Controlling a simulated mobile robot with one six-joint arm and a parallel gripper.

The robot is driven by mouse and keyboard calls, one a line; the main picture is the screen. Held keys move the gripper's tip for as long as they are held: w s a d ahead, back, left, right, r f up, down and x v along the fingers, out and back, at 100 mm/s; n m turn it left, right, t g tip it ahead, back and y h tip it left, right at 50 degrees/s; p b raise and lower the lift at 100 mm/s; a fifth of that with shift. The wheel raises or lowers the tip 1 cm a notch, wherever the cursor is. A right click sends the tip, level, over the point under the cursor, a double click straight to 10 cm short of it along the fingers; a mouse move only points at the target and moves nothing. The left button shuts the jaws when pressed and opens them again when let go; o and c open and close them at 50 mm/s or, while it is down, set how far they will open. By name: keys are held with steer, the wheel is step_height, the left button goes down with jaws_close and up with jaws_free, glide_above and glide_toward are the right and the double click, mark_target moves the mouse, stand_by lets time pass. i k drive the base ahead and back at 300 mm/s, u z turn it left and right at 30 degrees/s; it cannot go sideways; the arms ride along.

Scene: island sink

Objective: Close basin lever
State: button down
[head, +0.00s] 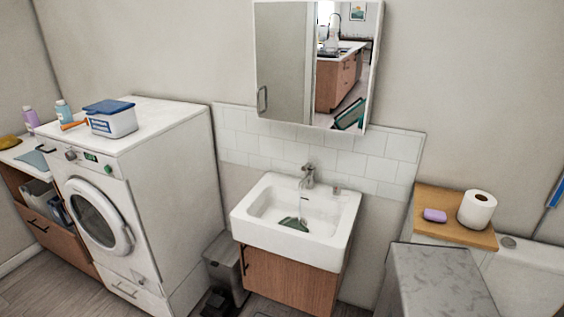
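The white basin (258,224) sits on a wooden cabinet against the tiled wall, in the middle of the head view. Its metal tap (309,179) stands at the back rim. The basin lever (309,167) appears as a small piece on top of the tap; it is too small to tell its position. A dark grey-green item (294,223) lies in the bowl. I cannot tell whether water is running. My gripper is not in view.
A washing machine (168,200) stands left of the basin, with a bin (224,264) between them. A mirror cabinet (285,62) hangs above. A grey marbled surface (436,276) and a wooden shelf (453,213) with soap and a paper roll are at right.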

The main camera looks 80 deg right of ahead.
mark_target(307, 166)
steer(key=u, duration=1)
steer(key=k, duration=1.05)
steer(key=z, duration=0.9)
